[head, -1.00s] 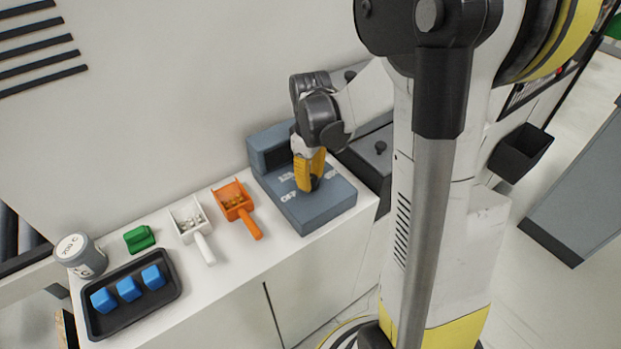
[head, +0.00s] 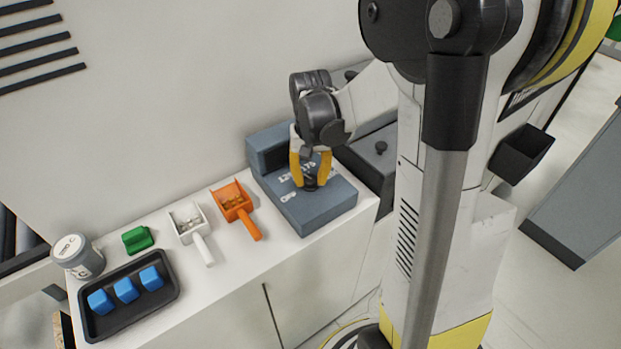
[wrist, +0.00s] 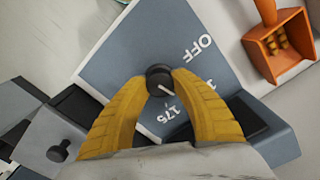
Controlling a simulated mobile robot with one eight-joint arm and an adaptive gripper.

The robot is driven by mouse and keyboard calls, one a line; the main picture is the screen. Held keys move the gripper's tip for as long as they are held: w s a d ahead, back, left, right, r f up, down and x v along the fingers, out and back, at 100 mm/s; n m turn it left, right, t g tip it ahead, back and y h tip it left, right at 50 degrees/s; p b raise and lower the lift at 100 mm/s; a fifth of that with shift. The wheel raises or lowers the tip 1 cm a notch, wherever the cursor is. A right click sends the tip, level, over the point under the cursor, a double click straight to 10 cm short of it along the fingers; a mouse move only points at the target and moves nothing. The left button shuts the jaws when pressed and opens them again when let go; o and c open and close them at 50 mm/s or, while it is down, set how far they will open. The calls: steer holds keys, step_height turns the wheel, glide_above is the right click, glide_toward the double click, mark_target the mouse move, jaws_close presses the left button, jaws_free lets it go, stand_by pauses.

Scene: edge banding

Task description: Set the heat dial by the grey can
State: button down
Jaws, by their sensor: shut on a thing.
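The heat dial (wrist: 158,77) is a dark round knob with a pale pointer line, on the sloped face of a blue-grey unit (head: 318,216). The face carries white marks; OFF and 175 read clearly in the wrist view. The pointer lies on the 175 side, away from OFF, but its exact mark I cannot tell. My gripper (wrist: 158,84) has its two yellow fingers shut on the dial from both sides; it also shows in the head view (head: 310,182). The grey can (head: 77,256), with a light lid, stands at the counter's far left. Its lettering is too small to read surely.
A black tray (head: 140,313) with blue blocks lies before the can. A green block (head: 138,239), a white scoop (head: 190,224) and an orange scoop (head: 237,203) stand between can and unit. A dark box with a knob (head: 372,160) is right of the unit.

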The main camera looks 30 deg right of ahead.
steer(key=m, duration=0.5)
steer(key=shift+m, duration=0.3)
steer(key=m, duration=1)
steer(key=shift+m+b, duration=0.3)
steer(key=shift+m, duration=2.3)
steer(key=c, duration=1)
jaws_free()
